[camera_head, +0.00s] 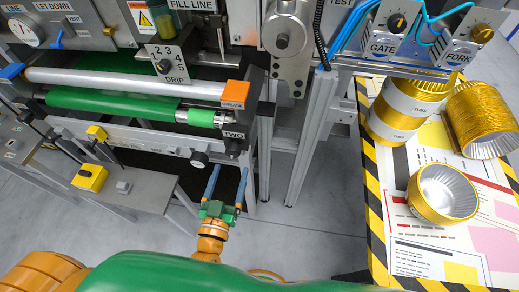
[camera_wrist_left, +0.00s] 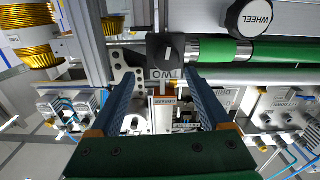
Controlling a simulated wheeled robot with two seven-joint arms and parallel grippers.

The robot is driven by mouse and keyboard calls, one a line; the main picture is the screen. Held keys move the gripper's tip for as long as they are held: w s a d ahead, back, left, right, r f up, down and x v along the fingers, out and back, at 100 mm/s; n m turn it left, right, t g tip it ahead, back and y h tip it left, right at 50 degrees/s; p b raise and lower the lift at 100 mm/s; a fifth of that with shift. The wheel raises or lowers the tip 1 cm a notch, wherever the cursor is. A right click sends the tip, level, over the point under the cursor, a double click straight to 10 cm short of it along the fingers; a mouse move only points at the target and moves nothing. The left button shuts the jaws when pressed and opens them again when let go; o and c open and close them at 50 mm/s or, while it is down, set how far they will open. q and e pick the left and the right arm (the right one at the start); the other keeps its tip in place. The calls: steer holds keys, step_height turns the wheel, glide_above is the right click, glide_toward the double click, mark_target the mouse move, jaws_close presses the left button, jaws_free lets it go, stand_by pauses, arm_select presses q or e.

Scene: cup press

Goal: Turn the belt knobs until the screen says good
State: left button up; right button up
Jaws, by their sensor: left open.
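My left gripper (camera_head: 229,168) has two blue fingers and is open just below and in front of this knob. In the wrist view the knob lies just beyond the gap between the fingertips (camera_wrist_left: 158,76), and nothing is between them. The green belt (camera_head: 110,102) runs left from the roller. I see no screen, no other numbered belt knob and no right gripper.
A metal post (camera_head: 312,130) rises to the right. A striped table (camera_head: 378,215) holds gold cups (camera_head: 442,193). A DRIP dial (camera_head: 164,66) is higher up.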

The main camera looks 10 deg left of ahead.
mark_target(231, 154)
arm_select(q)
steer(key=w, duration=0.4)
steer(key=w+a, duration=0.1)
steer(key=w, duration=0.1)
steer(key=shift+w, duration=0.35)
steer(key=shift+w+d, duration=0.1)
steer(key=shift+w, duration=0.05)
jaws_close()
arm_select(e)
steer(key=shift+s+a+r, duration=0.1)
steer(key=shift+a+r, duration=0.1)
steer(key=shift+a, duration=0.3)
arm_select(q)
steer(key=shift+n, duration=0.3)
steer(key=n, duration=0.3)
steer(key=shift+f, duration=0.1)
steer(key=shift+n, duration=2)
arm_select(e)
steer(key=shift+f, duration=0.3)
